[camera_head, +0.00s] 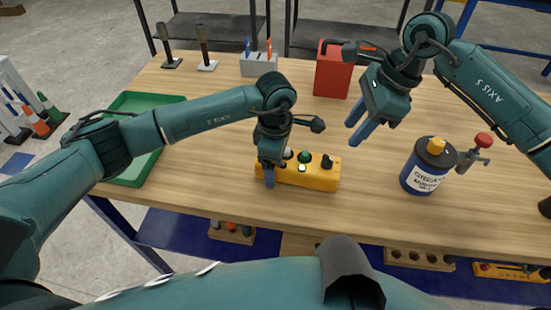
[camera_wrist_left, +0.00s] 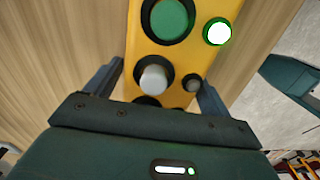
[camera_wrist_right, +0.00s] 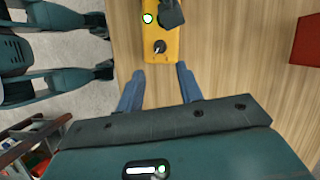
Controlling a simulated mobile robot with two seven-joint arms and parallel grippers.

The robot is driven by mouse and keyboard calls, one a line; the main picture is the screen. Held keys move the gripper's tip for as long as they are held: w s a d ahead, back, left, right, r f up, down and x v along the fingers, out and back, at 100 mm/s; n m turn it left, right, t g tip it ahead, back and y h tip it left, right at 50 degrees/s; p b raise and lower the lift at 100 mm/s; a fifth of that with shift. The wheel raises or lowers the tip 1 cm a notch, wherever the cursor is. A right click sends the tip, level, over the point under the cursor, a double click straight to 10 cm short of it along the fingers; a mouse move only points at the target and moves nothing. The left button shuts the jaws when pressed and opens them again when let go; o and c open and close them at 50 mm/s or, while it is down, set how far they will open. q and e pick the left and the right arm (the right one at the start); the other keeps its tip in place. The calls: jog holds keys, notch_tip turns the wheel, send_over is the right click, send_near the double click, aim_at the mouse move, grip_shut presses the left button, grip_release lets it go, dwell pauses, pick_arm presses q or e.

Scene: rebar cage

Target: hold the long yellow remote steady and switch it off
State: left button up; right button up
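The long yellow remote (camera_head: 310,178) lies on the wooden table. It carries a large green button (camera_wrist_left: 168,18), a lit green lamp (camera_wrist_left: 218,32), a pale grey button (camera_wrist_left: 153,78) and a black knob (camera_wrist_right: 160,47) near its right end. My left gripper (camera_head: 268,180) points down at the remote's left end; its fingers lie along both long sides and look closed on it. They also show in the left wrist view (camera_wrist_left: 162,75). My right gripper (camera_head: 357,133) is partly open and empty, above and to the right of the remote. In the right wrist view its fingers (camera_wrist_right: 161,75) point toward the knob end.
A blue drum (camera_head: 425,170) with a yellow cap stands right of the remote, beside a red-knobbed valve (camera_head: 480,148). A red box (camera_head: 332,75) stands behind. A green tray (camera_head: 135,165) is at the left. The table in front of the remote is clear.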

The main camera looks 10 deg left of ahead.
pick_arm(q)
jog(key=c, duration=1.1)
pick_arm(e)
jog(key=shift+o, duration=1)
jog(key=shift+a+r, duration=0.2)
jog(key=shift+a, duration=0.1)
jog(key=s+a+r+m+t+y, duration=0.1)
jog(key=s+a+r+m+y, duration=0.35)
jog(key=r+m+y, duration=0.35)
jog(key=s+a+r+m+t+y, duration=0.1)
jog(key=s+a+r+m+y, duration=0.2)
jog(key=a+r+m+y, duration=0.45)
jog(key=w+d+f+m+t+h, duration=0.2)
jog(key=d+f+m+t+h, duration=0.4)
jog(key=m+t, duration=1.15)
jog(key=m+g+h, duration=0.7)
jog(key=m, duration=1.1)
send_near(329, 164)
jog(key=x, duration=0.8)
jog(key=shift+w+a, duration=0.1)
jog(key=shift+w, duration=0.05)
